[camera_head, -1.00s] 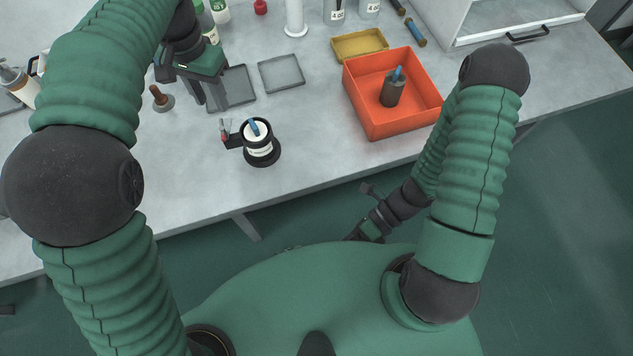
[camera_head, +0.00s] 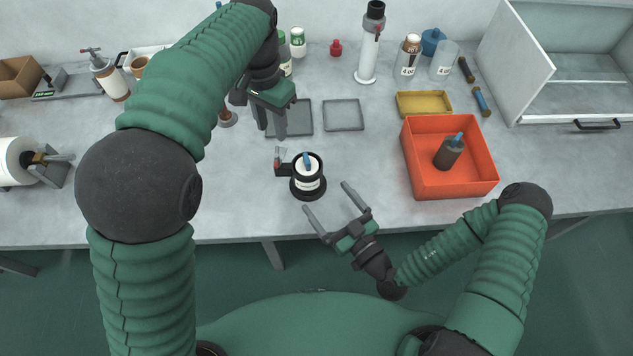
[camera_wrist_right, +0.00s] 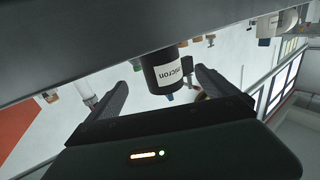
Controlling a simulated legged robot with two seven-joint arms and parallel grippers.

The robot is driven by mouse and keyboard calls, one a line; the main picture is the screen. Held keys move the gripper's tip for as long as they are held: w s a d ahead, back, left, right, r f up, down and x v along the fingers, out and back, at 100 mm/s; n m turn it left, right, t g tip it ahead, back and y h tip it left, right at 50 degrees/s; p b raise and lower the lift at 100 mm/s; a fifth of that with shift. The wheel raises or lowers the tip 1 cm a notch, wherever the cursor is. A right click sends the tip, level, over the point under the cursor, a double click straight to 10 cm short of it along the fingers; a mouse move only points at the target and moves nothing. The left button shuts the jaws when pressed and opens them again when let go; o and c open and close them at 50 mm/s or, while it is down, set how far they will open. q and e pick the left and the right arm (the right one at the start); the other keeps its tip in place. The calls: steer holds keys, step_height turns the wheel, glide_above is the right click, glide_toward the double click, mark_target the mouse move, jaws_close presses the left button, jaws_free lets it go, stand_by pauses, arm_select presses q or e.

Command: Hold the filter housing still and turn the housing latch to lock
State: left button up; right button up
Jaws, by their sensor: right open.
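The filter housing (camera_head: 308,187) is a black cylinder on a round base near the table's front edge, with a white top and a blue piece standing in it. The housing latch (camera_head: 281,163) looks like the dark arm with a red and grey tip on its left side. My right gripper (camera_head: 329,203) is open and empty at the front edge, its fingers pointing at the housing but apart from it. In the right wrist view the housing (camera_wrist_right: 164,72) shows beyond the gap between the fingers. My left gripper (camera_head: 271,128) points down behind the latch; its finger gap is unclear.
An orange bin (camera_head: 455,186) holding a dark bottle (camera_head: 448,154) stands to the right. A yellow tray (camera_head: 424,103) and a grey tray (camera_head: 343,115) lie behind. A dark flat tray (camera_head: 298,117) lies beside my left gripper. The table between housing and bin is clear.

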mark_target(316, 186)
steer(key=x, duration=0.7)
steer(key=shift+w+a, duration=0.15)
steer(key=shift+a, duration=0.05)
steer(key=c, duration=2)
